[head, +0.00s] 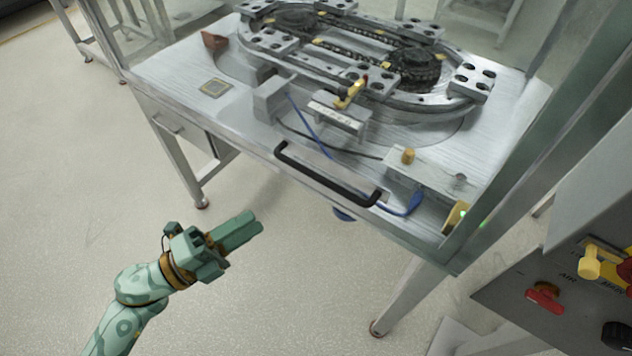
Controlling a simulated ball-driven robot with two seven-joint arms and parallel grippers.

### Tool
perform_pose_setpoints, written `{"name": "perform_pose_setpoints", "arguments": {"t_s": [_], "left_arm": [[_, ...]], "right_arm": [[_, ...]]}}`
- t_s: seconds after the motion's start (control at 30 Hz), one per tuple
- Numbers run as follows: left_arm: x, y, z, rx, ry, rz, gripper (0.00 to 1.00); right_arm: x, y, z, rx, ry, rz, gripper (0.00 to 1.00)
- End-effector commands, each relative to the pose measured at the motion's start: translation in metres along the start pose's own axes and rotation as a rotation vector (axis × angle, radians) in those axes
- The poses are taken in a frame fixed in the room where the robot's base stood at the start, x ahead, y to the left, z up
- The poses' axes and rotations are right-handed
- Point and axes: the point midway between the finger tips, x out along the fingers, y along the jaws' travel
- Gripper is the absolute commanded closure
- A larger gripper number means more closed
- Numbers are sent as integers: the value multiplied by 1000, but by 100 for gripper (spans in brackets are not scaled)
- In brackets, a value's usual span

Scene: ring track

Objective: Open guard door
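The guard door appears as a clear panel in front of the ring track table, and it is hard to make out. A black bar handle (325,178) runs along the table's front edge, sloping down to the right. My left gripper (254,224) is below and left of the handle, over the floor, apart from it. Its two green fingers lie side by side with no clear gap, and it holds nothing. My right gripper is not in view.
The ring track (350,50) stands on the metal table (185,75) behind the handle. A grey control panel (560,270) with a red knob (545,297) and a yellow lever (590,262) is at the right. A frame post (510,150) rises at the table's right. Floor at left is clear.

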Motion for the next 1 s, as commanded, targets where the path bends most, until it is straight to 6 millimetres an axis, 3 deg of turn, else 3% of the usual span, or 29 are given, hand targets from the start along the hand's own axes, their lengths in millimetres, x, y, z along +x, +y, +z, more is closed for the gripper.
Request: {"name": "perform_pose_setpoints", "arguments": {"t_s": [0.3, 0.5, 0.7, 1.0], "left_arm": [[81, -1, 1, -3, -3, -5, 66], [120, 0, 1, -5, -4, -3, 66], [139, 0, 1, -4, -4, 0, 66], [141, 0, 1, -5, -4, 0, 66]], "right_arm": [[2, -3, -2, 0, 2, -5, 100], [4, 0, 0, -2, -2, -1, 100], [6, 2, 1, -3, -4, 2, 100], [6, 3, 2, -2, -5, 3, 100]]}}
